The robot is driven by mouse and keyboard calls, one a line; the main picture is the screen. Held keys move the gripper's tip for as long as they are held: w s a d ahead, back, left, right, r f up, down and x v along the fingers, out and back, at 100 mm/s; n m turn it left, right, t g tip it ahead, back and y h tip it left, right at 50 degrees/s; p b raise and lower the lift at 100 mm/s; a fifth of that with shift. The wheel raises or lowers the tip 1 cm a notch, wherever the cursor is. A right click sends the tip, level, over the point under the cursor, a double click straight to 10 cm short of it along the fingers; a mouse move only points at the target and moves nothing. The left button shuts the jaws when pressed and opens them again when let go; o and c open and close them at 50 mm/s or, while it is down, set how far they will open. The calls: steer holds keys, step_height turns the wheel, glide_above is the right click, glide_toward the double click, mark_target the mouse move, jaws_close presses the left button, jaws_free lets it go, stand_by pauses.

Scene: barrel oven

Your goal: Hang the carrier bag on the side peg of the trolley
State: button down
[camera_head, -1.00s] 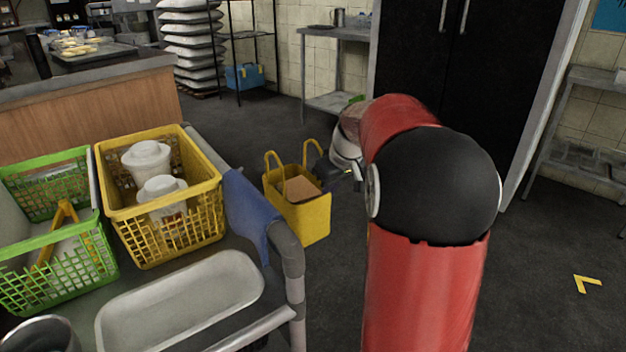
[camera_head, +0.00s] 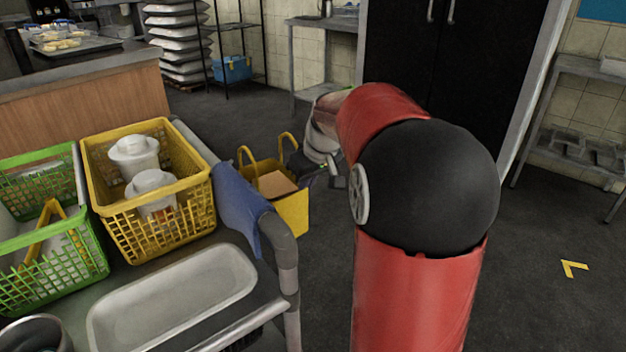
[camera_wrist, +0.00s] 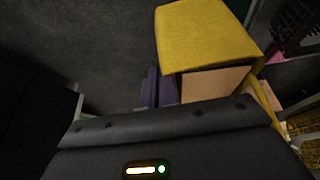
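The yellow carrier bag (camera_head: 292,214), with two loop handles and a brown box inside, hangs upright beyond the trolley's right end. In the wrist view, the bag (camera_wrist: 205,38) fills the upper middle. My gripper (camera_head: 308,168) is at the bag's right handle. Its two fingers (camera_wrist: 156,90) look close together in the wrist view. The bag moves along with it, so it appears shut on a handle, though the contact itself is hidden. The trolley (camera_head: 284,252) stands at the lower left with a grey tube frame. I cannot make out its side peg.
A blue cloth (camera_head: 240,198) hangs over the trolley rail, close to the bag. A yellow basket (camera_head: 150,222), a green basket (camera_head: 60,275) and a pale tray (camera_head: 170,300) are on the trolley. Dark floor is free at right. A black cabinet (camera_head: 450,70) stands behind.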

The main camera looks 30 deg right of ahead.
mark_target(288, 192)
steer(key=shift+s+a+f+b, duration=0.1)
steer(key=shift+s+a+b, duration=0.1)
steer(key=shift+a, duration=0.8)
steer(key=shift+s+a+f+b, duration=0.1)
steer(key=shift+s+a+b, duration=0.05)
steer(key=shift+a, duration=0.85)
steer(key=shift+s+a+f+b, duration=0.1)
steer(key=shift+a+f+b, duration=0.35)
steer(key=shift+a+b, duration=0.1)
